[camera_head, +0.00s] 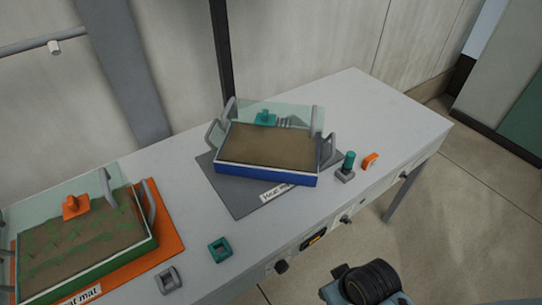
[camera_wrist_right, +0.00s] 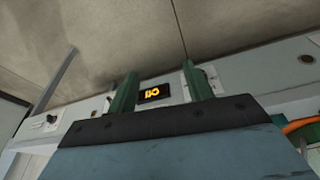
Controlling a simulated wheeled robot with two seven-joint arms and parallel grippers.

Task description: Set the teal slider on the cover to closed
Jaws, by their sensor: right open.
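The teal slider (camera_head: 265,118) sits on the clear greenish cover (camera_head: 306,117) at the back of the blue tray (camera_head: 262,175). Dark slots show in the cover just right of the slider. The tray holds brown soil and has grey handles at its ends. My right gripper (camera_wrist_right: 160,86) is open and empty in the right wrist view, its two green fingers apart in front of the bench's front panel. It is well away from the slider, which that view does not show. My left gripper is not in view.
A green tray (camera_head: 150,246) with an orange slider (camera_head: 75,207) stands on an orange mat (camera_head: 168,235) at left. A teal-topped post (camera_head: 348,162), an orange ring (camera_head: 370,161), a teal frame (camera_head: 219,250) and a grey frame (camera_head: 168,280) stand on the bench (camera_head: 385,110). A dark upright (camera_head: 222,50) rises behind.

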